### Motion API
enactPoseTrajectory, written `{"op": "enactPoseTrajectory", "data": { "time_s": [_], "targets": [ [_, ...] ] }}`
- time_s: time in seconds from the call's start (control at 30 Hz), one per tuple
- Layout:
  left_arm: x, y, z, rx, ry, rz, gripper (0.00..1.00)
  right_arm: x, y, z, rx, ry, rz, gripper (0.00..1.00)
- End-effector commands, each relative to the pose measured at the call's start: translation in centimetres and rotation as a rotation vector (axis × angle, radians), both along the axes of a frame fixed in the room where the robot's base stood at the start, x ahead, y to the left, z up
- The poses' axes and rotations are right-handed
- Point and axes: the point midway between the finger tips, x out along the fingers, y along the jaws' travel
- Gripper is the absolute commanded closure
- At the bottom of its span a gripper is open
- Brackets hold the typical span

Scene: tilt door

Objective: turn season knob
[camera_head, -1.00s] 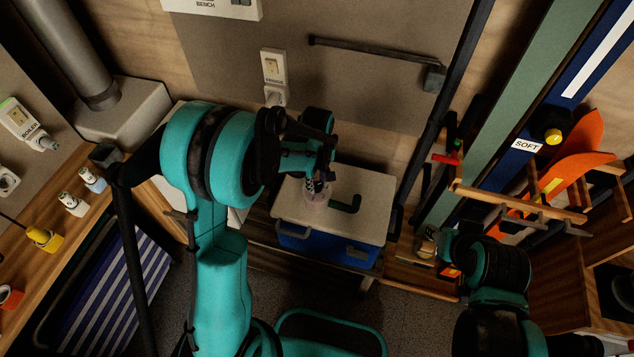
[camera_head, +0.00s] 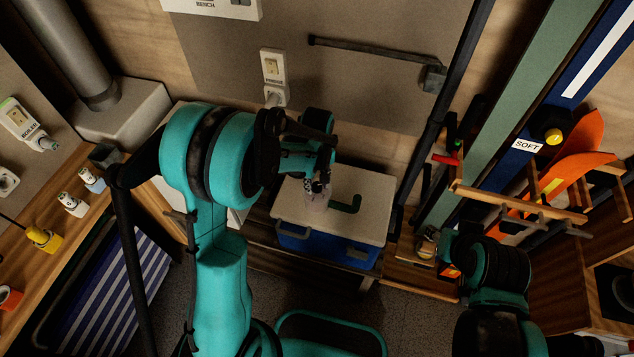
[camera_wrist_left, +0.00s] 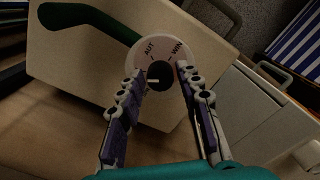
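The season knob (camera_wrist_left: 160,76) is a round pale dial with a dark centre and a small white mark. Letters "AUT" and "WIN" show on its rim in the left wrist view; other lettering is hidden by the fingers. In the head view the pale dial (camera_head: 316,200) sits on the cooler's light lid, below my left gripper (camera_head: 318,182). In the left wrist view the fingers of my left gripper (camera_wrist_left: 159,70) stand apart, one on each side of the dark centre, with gaps visible. My right arm is at the lower right; its fingers are not visible.
The blue cooler (camera_head: 325,247) has a light lid with a dark green bent handle (camera_head: 346,204) beside the dial. A wooden rack (camera_head: 520,204) with orange items stands at the right. A workbench (camera_head: 110,199) with bottles runs along the left.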

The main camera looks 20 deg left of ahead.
Motion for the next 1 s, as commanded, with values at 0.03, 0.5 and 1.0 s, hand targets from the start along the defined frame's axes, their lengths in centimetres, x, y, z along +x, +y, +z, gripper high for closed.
{"op": "enactPoseTrajectory", "data": {
  "time_s": [0.03, 0.5, 1.0],
  "targets": [
    [0.0, 0.0, 0.0, 0.000, 0.000, 0.000, 0.53, 0.0, 0.0, 0.0, 0.000, 0.000, 0.000, 0.60],
    [0.0, 0.0, 2.1, 0.001, -0.001, 0.001, 0.53, 0.0, 0.0, 0.0, 0.000, 0.000, 0.000, 0.60],
    [0.0, 0.0, 11.3, 0.001, -0.001, 0.000, 0.53, 0.0, 0.0, 0.0, 0.000, 0.000, 0.000, 0.60]
  ]
}}
